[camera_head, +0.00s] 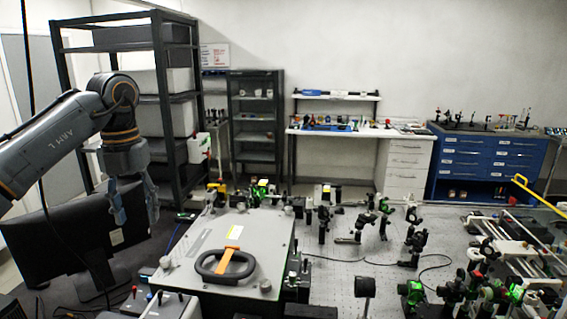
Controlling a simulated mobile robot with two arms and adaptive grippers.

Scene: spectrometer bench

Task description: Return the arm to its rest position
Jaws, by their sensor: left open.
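My left arm (60,140) comes in from the left, bent at the elbow, with its wrist pointing down. My left gripper (134,217) hangs open and empty, fingers down, in front of the dark monitor (60,240). It is left of the grey spectrometer cover (200,245), apart from it as far as I can tell. A black loop handle with an orange strap (224,263) lies on the cover. My right gripper is not in view.
The optical table (340,275) carries several black mounts and posts, some with green-lit parts (410,292), at the right. A dark shelf rack (165,100) stands behind my arm. A white bench (345,135) and blue drawer cabinet (480,165) line the back wall.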

